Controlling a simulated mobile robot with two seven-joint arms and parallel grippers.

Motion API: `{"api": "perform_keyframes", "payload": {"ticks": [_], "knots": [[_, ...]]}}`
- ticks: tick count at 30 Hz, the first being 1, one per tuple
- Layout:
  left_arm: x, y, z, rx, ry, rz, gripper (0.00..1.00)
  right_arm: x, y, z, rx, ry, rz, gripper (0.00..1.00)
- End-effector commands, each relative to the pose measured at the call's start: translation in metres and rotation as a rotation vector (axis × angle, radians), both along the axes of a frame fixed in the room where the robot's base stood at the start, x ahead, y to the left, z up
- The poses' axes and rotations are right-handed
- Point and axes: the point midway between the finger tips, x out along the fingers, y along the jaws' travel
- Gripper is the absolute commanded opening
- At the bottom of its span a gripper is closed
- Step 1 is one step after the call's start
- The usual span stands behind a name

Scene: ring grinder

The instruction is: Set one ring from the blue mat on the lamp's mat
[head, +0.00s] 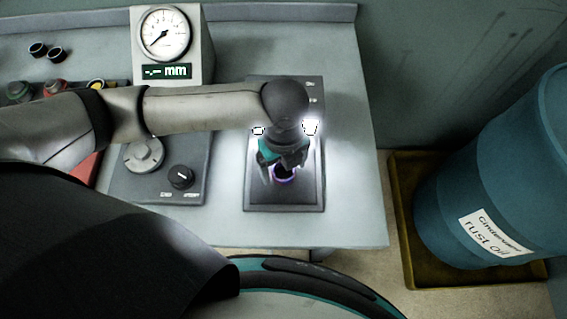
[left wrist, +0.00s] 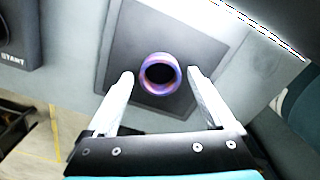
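A ring (head: 284,175) with a purple-blue sheen sits on the dark mat (head: 300,195) under the lit lamp (head: 310,127). In the left wrist view the ring (left wrist: 159,74) lies on the dark mat (left wrist: 118,65), ahead of the fingers. My left gripper (head: 280,178) is over the mat, and its fingers (left wrist: 162,85) are spread wide with nothing between them that they touch. My arm hides part of the lamp and mat in the head view. My right gripper is not in view, and the blue mat cannot be made out.
A gauge box (head: 166,45) with a "mm" display stands at the back. A control panel with a dial (head: 144,154) and black knob (head: 181,177) lies left of the lamp's mat. Two dark rings (head: 47,51) lie at the back left. A blue barrel (head: 500,170) stands beyond the bench's right edge.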

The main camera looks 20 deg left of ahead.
Motion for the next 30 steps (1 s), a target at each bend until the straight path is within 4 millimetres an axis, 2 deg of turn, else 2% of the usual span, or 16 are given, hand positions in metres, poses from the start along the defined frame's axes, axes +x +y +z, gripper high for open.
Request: {"api": "perform_keyframes", "payload": {"ticks": [11, 14, 24, 30], "knots": [[0.001, 0.0, 0.006, -0.001, -0.002, 0.0, 0.94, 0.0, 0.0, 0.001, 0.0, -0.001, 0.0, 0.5], [0.001, 0.0, 0.019, -0.001, -0.004, 0.0, 0.94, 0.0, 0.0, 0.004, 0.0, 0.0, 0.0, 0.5], [0.001, -0.001, 0.092, -0.001, -0.004, 0.0, 0.94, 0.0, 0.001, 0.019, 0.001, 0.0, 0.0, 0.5], [0.001, -0.001, 0.118, -0.001, -0.002, 0.001, 0.94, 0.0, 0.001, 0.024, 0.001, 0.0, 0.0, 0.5]]}}
